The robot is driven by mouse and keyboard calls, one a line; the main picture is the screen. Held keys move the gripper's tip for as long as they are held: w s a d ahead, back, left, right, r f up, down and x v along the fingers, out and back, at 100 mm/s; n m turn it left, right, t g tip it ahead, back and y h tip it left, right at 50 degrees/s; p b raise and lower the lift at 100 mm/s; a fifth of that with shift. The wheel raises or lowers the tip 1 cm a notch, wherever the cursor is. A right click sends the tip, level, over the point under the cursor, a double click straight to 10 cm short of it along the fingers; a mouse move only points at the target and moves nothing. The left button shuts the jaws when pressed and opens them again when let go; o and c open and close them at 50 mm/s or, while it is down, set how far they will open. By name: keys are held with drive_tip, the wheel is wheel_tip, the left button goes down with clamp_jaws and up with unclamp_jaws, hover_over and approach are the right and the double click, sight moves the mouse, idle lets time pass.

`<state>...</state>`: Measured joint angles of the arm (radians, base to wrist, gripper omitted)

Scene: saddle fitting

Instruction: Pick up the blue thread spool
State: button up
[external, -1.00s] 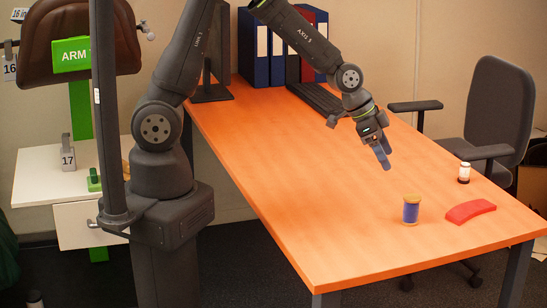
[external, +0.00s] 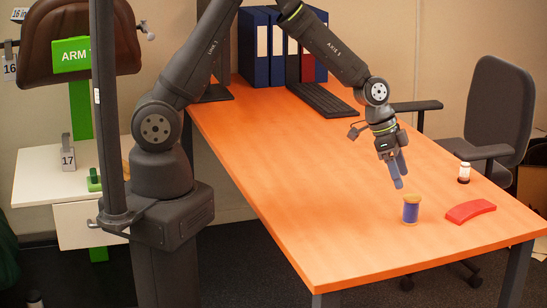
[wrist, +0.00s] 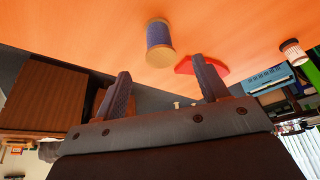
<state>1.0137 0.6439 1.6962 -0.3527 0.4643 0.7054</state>
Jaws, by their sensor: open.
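The blue thread spool (external: 411,211) stands upright on the orange table near its front edge, with tan ends and blue thread. It also shows in the wrist view (wrist: 159,45), above and between my two fingers. My gripper (external: 398,182) is just above and slightly left of the spool in the external view, pointing down. In the wrist view my gripper (wrist: 161,82) has its fingers wide apart with nothing between them. The fingers look clear of the spool.
A red curved block (external: 470,211) lies right of the spool. A keyboard (external: 325,98) and several binders (external: 285,48) are at the back. The table's left and middle (external: 300,190) are clear.

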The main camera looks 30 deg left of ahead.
sight(411, 197)
drive_tip(key=shift+d+x, duration=0.2)
drive_tip(key=shift+x, duration=1.7)
drive_tip(key=shift+d+x, duration=0.2)
drive_tip(key=shift+x, duration=1.7)
drive_tip(key=shift+r, duration=0.2)
drive_tip(key=c, duration=1)
drive_tip(key=shift+c, duration=0.2)
